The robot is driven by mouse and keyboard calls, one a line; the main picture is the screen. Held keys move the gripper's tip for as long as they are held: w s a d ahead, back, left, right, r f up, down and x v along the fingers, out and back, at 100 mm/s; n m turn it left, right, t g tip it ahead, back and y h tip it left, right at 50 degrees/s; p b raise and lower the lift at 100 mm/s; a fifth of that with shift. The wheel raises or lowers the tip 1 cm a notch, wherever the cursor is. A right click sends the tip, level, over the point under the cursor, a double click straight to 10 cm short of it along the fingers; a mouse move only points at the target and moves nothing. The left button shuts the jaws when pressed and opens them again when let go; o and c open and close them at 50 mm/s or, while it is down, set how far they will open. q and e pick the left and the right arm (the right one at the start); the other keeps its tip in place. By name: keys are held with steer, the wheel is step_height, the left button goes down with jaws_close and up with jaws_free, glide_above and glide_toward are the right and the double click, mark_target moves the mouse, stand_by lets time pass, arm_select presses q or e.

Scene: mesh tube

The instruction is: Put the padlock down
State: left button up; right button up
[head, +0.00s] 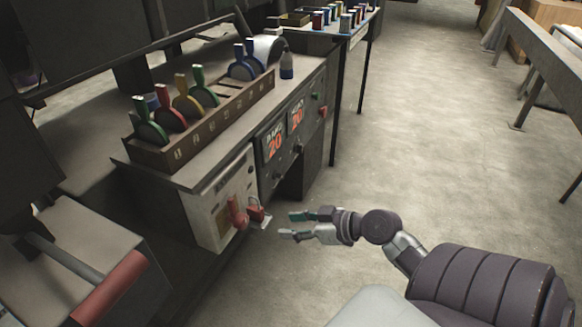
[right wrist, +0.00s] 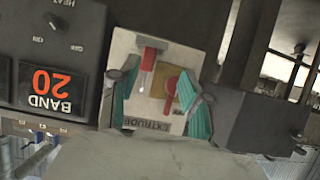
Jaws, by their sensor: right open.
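The small red padlock (head: 256,210) is at the lower front of the pale control panel (head: 212,213), just above a small light ledge (head: 262,224). Whether it rests on the ledge or hangs is unclear. In the right wrist view the padlock (right wrist: 152,42) shows a red body and a thin pale shackle. A red lever (head: 237,212) is beside it on the panel. My right gripper (head: 290,226) is open and empty, its teal-padded fingers apart, to the right of the padlock. In the right wrist view the panel and padlock appear beyond the spread fingers (right wrist: 160,105). My left gripper is not in view.
The bench above the panel carries a wooden rack (head: 205,122) of coloured paddle-shaped tools. The dark panel (head: 290,130) with "20" displays adjoins the pale one. A grey box with a red bar (head: 110,290) is at lower left. Floor right of the bench is clear.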

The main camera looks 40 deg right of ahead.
steer(key=s+a+f+g+h, duration=0.1)
steer(key=s+a+f+g, duration=0.2)
steer(key=f, duration=0.4)
steer(key=s+a+f+m+g+h, duration=0.1)
steer(key=s+a+f+g+h, duration=0.1)
steer(key=s+a+f, duration=0.4)
steer(key=s+a+f+m+g+h, duration=0.1)
steer(key=s+a+f+g+h, duration=0.1)
steer(key=a+f, duration=0.4)
step_height(320, 180, down, 3)
steer(key=s+g, duration=0.1)
steer(key=s, duration=0.1)
steer(key=shift+s+a+g, duration=0.2)
steer(key=shift+s+g, duration=0.1)
steer(key=shift+g, duration=0.1)
steer(key=shift+r, duration=0.1)
